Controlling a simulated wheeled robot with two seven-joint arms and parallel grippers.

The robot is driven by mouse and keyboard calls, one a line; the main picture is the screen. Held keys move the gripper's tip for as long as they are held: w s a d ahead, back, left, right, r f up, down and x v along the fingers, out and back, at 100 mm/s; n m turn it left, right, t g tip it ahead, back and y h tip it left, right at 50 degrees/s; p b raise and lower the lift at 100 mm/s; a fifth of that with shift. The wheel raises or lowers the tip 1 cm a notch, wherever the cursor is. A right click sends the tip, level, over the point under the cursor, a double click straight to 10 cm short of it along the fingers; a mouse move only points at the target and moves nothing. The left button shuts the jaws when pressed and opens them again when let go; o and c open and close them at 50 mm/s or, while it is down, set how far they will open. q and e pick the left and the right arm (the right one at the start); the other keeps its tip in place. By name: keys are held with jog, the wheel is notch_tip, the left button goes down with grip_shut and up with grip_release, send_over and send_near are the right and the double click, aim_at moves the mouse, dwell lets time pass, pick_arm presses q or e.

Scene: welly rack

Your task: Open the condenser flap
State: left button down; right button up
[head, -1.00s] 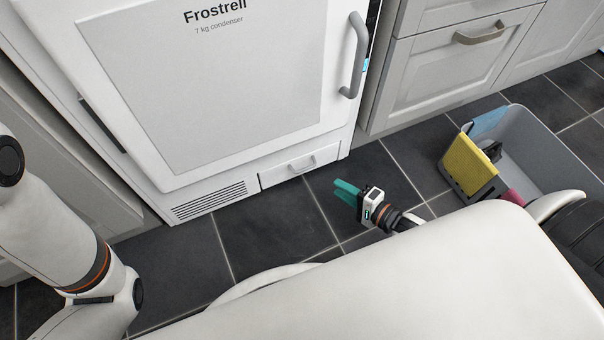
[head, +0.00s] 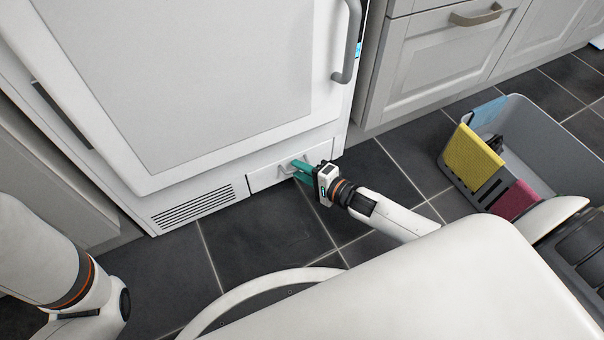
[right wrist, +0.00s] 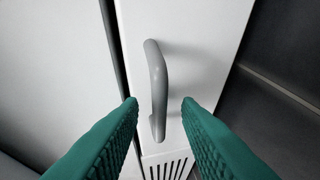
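The white condenser flap (head: 264,179) is at the bottom right of the white Frostrell machine (head: 90,120), beside the slatted vent (head: 193,206). It looks shut. Its grey bar handle (right wrist: 157,85) shows in the right wrist view, partly between the green fingertips. My right gripper (head: 299,170) is at the flap; in the right wrist view its fingers (right wrist: 160,103) are apart, one on each side of the handle, with gaps on both sides. In the head view the fingers hide part of the handle. Of my left arm only links show; its gripper is out of view.
A grey bin (head: 540,140) stands on the dark tiles at the right, with yellow (head: 473,158), blue (head: 489,111) and pink (head: 515,200) cloths over its edge. White cupboards flank the machine. The floor before the vent is clear.

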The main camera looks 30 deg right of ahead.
grip_shut()
dwell(0.3)
